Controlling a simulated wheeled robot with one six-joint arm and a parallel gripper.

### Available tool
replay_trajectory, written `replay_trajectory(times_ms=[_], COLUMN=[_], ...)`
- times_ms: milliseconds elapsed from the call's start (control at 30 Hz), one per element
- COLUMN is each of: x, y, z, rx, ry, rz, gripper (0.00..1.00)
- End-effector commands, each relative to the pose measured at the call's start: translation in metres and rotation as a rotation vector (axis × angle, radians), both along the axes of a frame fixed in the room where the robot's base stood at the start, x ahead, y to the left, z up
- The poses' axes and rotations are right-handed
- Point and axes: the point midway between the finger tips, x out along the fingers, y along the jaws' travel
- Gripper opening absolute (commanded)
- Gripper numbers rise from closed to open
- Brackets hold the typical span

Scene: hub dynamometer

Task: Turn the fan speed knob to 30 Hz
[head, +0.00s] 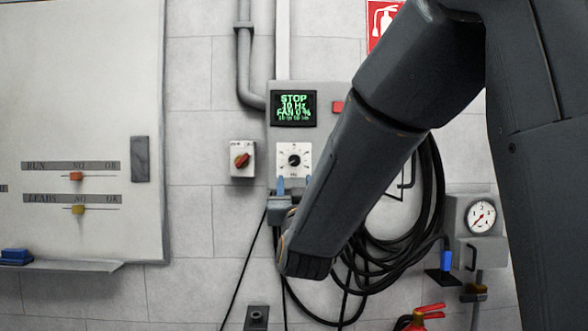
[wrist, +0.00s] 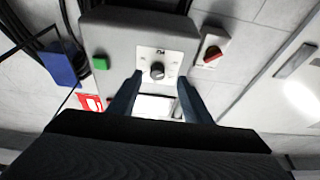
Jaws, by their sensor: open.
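The fan speed knob (head: 295,160) is a small dark round knob on a white dial plate, on the grey wall box (head: 341,91). It also shows in the wrist view (wrist: 157,70), where its pointer setting is too small to read. My gripper (head: 294,183) is open, with its fingertips just below the dial in the head view. In the wrist view the two fingers (wrist: 160,79) stand apart on either side of the knob, and nothing is between them; contact cannot be told. The display (head: 293,108) above the knob shows green text with STOP, a blurred Hz figure and FAN 0 %.
A red rotary switch (head: 241,160) is left of the box. A red button (head: 338,107) and a green button (wrist: 100,63) are on the box. Black hoses (head: 430,205) hang to the right, near a gauge (head: 481,216). A whiteboard (head: 75,110) fills the left.

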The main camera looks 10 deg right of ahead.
Motion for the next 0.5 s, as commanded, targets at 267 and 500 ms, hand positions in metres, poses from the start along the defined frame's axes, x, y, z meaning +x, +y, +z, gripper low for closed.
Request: replay_trajectory(times_ms=[267, 500], x=[0.012, 0.046], y=[-0.004, -0.011], z=[0.02, 0.035], rx=[-0.004, -0.005], ry=[-0.049, -0.048], rz=[-0.016, -0.016], gripper=[0.45, 0.45])
